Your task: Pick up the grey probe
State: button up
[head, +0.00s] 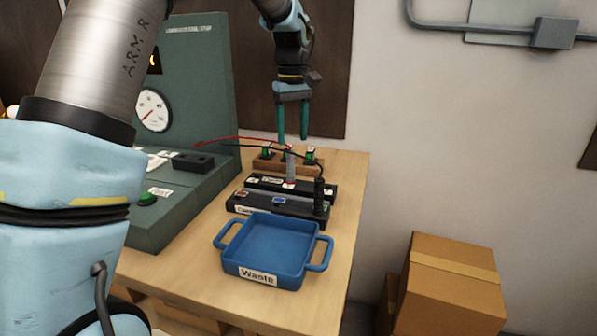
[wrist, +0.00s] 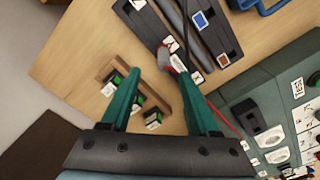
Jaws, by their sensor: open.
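The grey probe (head: 290,169) stands upright at the black holder behind the blue waste tray, with red at its base and a red lead at its top. In the wrist view, the grey probe (wrist: 178,63) shows foreshortened just beyond the fingertips, nearer the right finger. My gripper (head: 292,137) is open and points down, above the probe and apart from it. In the wrist view, my gripper (wrist: 160,74) has two green fingers spread wide with nothing between them.
A black probe (head: 319,196) stands to the right. A wooden rack (head: 272,166) with green-and-black pieces sits behind. The blue waste tray (head: 247,277) is in front, the green test console (head: 200,100) at left. Red and black leads run between. A cardboard box (head: 452,300) stands at lower right.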

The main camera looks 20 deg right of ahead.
aim_at(290, 152)
notch_tip(290, 152, down, 3)
jog(key=shift+a+f+p, duration=0.2)
jog(key=shift+f+p, duration=0.4)
jog(key=shift+f, duration=0.75)
jog(key=shift+a+f+p, duration=0.15)
jog(key=shift+f+p, duration=0.4)
jog(key=shift+f, duration=0.75)
jog(key=shift+c, duration=0.4)
grip_shut()
